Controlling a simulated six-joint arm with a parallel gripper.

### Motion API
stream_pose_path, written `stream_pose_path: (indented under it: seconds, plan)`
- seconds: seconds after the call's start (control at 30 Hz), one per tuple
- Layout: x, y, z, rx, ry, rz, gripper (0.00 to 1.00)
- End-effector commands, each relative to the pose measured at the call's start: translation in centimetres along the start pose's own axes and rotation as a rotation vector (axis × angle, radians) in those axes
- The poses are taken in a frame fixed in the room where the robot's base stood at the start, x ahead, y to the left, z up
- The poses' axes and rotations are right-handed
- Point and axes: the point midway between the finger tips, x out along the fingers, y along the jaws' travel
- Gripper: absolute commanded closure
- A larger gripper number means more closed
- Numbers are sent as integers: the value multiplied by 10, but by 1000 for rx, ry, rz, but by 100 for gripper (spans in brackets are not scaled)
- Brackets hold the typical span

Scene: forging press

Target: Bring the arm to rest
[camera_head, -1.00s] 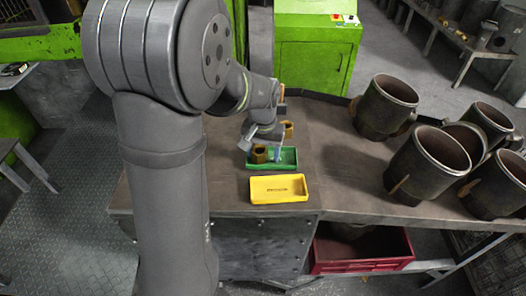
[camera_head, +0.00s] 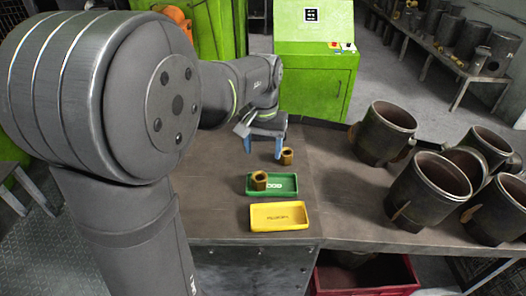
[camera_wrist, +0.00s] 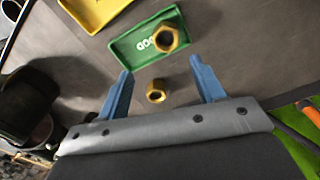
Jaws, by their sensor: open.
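My gripper (camera_head: 264,143) is open and empty, raised above the far part of the table. Its blue fingers (camera_wrist: 164,82) stand wide apart in the wrist view. One brass nut (camera_head: 287,156) stands on the bare table behind the green tray, near my gripper; it also shows in the wrist view (camera_wrist: 156,91). Another brass nut (camera_head: 260,179) sits in the left part of the green tray (camera_head: 289,191); it also shows in the wrist view (camera_wrist: 166,39). My gripper touches neither nut.
An empty yellow tray (camera_head: 280,217) lies in front of the green one. Several large metal cylinders (camera_head: 384,133) stand on the table at right. A red crate (camera_head: 366,275) is below the table. A green cabinet (camera_head: 312,87) stands behind.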

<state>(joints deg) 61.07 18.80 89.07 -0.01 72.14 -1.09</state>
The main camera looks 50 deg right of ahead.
Motion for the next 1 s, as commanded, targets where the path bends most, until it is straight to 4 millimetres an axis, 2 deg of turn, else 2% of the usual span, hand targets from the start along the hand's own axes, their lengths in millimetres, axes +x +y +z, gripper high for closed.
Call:
stream_pose_path:
  seconds: [0.23,0.37,0.47,0.9,0.97,1.0]
  plan:
    - [2,0,0,0,0,0,38]
    - [12,0,0,0,-3,0,38]
    - [27,0,0,0,-5,0,38]
    - [114,0,1,0,-4,0,38]
    - [125,0,1,0,-4,0,38]
    - [121,0,-1,0,3,0,38]
